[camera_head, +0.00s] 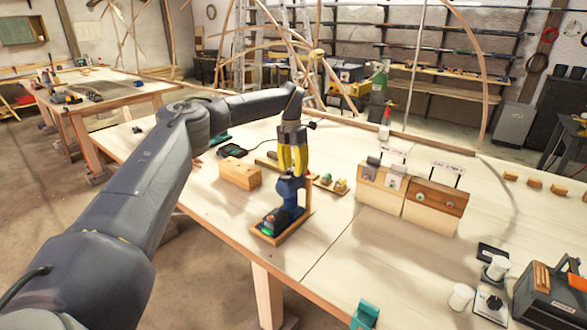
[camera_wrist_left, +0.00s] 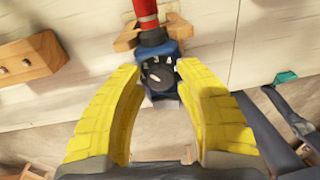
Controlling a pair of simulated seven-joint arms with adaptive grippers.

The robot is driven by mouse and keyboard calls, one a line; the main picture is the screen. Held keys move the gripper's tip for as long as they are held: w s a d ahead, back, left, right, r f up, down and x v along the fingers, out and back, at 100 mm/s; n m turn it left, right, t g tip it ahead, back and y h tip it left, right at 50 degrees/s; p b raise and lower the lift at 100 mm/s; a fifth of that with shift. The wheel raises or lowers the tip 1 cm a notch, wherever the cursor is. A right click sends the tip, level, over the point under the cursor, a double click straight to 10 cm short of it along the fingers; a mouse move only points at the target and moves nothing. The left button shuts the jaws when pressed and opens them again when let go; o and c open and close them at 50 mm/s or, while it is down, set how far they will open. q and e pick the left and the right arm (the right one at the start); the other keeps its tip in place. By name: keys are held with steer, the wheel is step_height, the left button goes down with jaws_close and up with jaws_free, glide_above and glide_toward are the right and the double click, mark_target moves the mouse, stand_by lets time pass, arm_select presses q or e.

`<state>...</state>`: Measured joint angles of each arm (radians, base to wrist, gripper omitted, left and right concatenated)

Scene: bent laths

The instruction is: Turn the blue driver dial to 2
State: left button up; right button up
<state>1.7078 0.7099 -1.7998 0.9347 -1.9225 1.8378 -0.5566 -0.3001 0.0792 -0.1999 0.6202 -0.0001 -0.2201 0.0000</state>
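The blue driver (camera_head: 291,190) stands upright on a small wooden base (camera_head: 272,238) near the front edge of the bench, with a dark foot lit green. My left gripper (camera_head: 291,172) points down at the driver's top. Its yellow fingers (camera_wrist_left: 158,72) are open on either side of the dial, with gaps; contact is not visible. My right gripper is out of view.
A wooden block (camera_head: 240,174) lies left of the driver. Wooden boxes with knobs (camera_head: 434,202) stand to the right. White cups (camera_head: 461,297) and a dark case (camera_head: 552,296) are at far right.

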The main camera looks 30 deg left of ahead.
arm_select(q)
steer(key=shift+o, duration=1.4)
steer(key=shift+r, duration=0.1)
step_height(320, 180, up, 12)
steer(key=shift+a, duration=0.35)
steer(key=shift+w, duration=0.1)
